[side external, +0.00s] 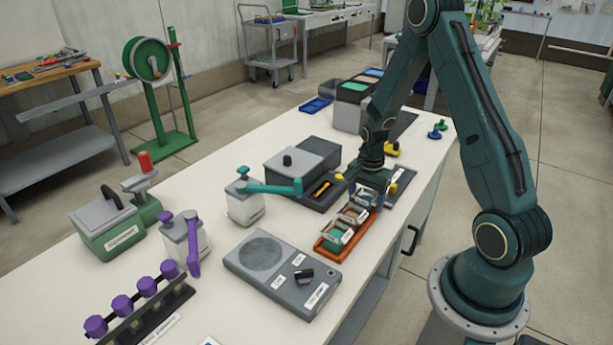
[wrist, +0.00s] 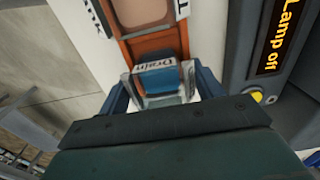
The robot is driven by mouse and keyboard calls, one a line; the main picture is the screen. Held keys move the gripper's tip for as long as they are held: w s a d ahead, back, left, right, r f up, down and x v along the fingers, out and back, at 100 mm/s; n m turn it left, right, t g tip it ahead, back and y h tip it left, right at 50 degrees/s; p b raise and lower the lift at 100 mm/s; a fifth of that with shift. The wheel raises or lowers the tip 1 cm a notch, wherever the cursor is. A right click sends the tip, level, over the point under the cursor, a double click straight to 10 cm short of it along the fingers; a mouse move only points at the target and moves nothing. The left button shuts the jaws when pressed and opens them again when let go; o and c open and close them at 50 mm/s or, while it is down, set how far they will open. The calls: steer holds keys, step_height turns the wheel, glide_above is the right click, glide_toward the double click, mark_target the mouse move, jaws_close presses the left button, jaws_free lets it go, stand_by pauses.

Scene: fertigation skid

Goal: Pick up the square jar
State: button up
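An orange tray (side external: 322,250) on the white bench holds a row of small square jars with labels. The nearest jar (side external: 337,233) has a teal-green top, and another jar (side external: 352,214) stands behind it. My gripper (side external: 367,190) points down over the far end of the row and partly hides what is there. In the wrist view, a square jar with a blue top (wrist: 160,80) and a partly readable label lies between the fingers of my gripper (wrist: 164,92). The fingers are apart, with gaps visible beside the jar. Whether they reach down its sides is unclear.
A dark box with a lit "Lamp off" display (wrist: 278,38) stands close beside the tray. A grey device with a round plate (side external: 283,272) sits nearer the camera. A teal-handled dispenser (side external: 245,205) and a purple-handled one (side external: 186,240) stand left. White bench is clear between them.

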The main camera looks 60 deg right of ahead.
steer(key=shift+r, duration=0.1)
stand_by(0.3)
step_height(320, 180, up, 20)
stand_by(0.8)
stand_by(0.5)
step_height(320, 180, up, 5)
steer(key=w+a, duration=0.4)
steer(key=a, duration=0.6)
steer(key=w+a, duration=0.4)
steer(key=a, duration=0.6)
steer(key=w+a, duration=0.4)
steer(key=a, duration=0.6)
step_height(320, 180, down, 12)
steer(key=shift+r, duration=0.25)
